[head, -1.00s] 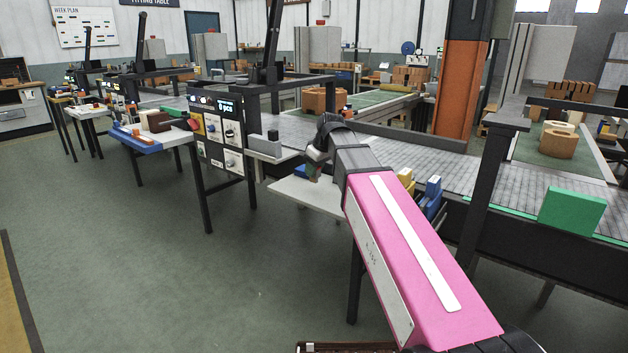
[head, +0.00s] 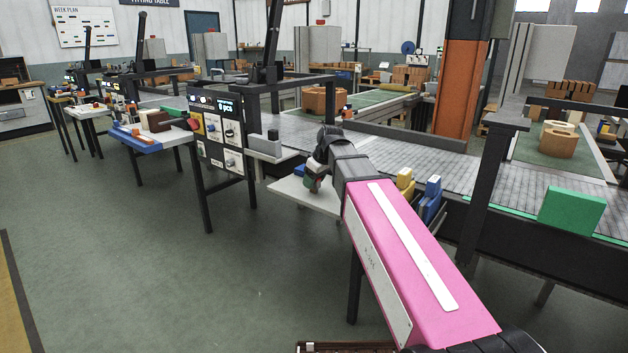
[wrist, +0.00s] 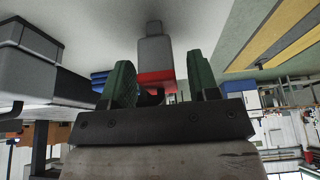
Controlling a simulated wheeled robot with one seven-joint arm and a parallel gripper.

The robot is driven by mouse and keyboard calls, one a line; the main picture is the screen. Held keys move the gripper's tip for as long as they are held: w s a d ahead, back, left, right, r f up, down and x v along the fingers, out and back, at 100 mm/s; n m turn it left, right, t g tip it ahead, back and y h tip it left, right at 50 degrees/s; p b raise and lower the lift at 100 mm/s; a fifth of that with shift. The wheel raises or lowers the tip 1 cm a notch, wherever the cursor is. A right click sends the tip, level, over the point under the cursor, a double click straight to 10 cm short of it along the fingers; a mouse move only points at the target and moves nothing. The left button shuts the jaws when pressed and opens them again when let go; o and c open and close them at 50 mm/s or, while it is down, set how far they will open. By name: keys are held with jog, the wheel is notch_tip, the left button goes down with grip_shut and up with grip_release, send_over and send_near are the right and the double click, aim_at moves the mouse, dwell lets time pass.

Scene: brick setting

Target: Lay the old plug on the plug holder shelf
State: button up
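My gripper (head: 312,187) is at the end of the pink arm, low over a small white table (head: 290,194) in the head view. In the wrist view its two green-padded fingers (wrist: 163,85) stand apart. A grey plug-like piece with a red band (wrist: 155,55) lies between and beyond them against a white surface; I see gaps at its sides. I take it for the old plug. In the head view the gripper mostly hides it. A pale shelf (head: 282,157) juts out beside the control panel, with a grey stepped block (head: 265,146) on it.
The control panel (head: 218,130) stands left of the white table. Yellow (head: 404,180) and blue (head: 431,197) pieces stand to the right, close to my arm. A blue piece (head: 299,170) lies just left of the gripper. The conveyor (head: 420,165) runs behind. Floor at front left is clear.

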jog(key=v, duration=1.2)
